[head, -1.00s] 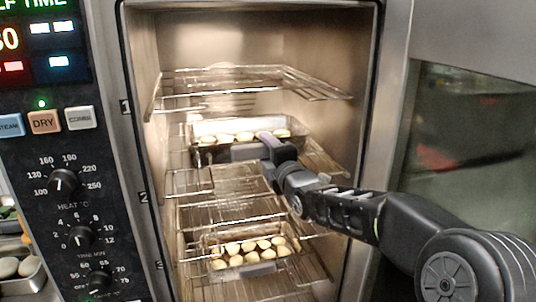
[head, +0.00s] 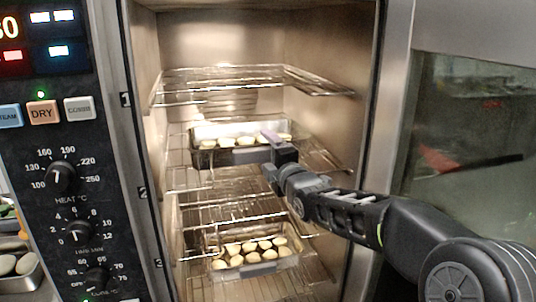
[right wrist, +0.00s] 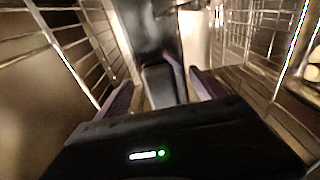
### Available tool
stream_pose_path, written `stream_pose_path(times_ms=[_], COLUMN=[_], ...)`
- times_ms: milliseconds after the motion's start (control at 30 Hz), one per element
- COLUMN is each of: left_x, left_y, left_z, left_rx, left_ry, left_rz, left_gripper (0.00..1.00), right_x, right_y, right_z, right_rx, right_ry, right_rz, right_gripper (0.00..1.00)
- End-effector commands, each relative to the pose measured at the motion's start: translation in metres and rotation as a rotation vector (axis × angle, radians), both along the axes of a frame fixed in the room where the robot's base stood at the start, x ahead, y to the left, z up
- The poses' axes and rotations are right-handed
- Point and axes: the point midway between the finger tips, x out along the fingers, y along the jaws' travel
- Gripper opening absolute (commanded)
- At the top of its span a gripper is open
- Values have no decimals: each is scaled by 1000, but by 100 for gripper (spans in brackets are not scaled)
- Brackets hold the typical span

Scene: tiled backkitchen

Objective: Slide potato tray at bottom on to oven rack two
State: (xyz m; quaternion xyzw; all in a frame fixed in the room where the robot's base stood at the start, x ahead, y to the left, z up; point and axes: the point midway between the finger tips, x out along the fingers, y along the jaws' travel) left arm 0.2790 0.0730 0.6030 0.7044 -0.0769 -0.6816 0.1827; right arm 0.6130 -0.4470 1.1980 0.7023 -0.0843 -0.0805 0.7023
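A metal tray of potatoes (head: 205,158) is inside the oven, at the level of the rack marked 2 (head: 182,186), and looks level on it. My right gripper (head: 270,140) is at the right end of the upper tray's front. In the right wrist view its two purple fingers (right wrist: 163,92) stand apart, with a dark bar-like shape between or beyond them; contact cannot be told. My left gripper is not in view.
The top rack (head: 225,85) is empty, with wire edges above my right gripper. Oven side walls and rack wires close in on both sides. The control panel (head: 60,150) is left; a glass door panel (head: 470,150) is right.

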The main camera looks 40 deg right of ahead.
Motion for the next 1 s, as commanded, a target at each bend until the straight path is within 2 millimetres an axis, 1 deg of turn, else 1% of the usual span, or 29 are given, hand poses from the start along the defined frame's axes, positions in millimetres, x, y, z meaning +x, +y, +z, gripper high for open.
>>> stream_pose_path(times_ms=[167, 200, 367, 467, 800, 900, 1000], left_x=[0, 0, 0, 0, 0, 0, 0], left_y=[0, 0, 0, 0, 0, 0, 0], left_z=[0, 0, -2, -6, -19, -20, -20], left_rx=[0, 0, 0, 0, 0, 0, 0], left_ry=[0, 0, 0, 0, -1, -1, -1], left_rz=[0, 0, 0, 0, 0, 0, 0], left_gripper=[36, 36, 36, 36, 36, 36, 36], right_x=[0, 0, -4, -13, -63, -72, -76], right_y=[0, 0, 0, 2, 16, 17, 18], right_z=[-2, -6, -5, -5, -3, -2, -2], right_rx=[1, 4, 1, 1, -1, 0, 0], right_ry=[3, 12, 9, 7, 2, 3, 2], right_rz=[0, 0, -1, -2, 0, 0, 0], right_gripper=[82, 82, 82, 82, 82, 82, 82])
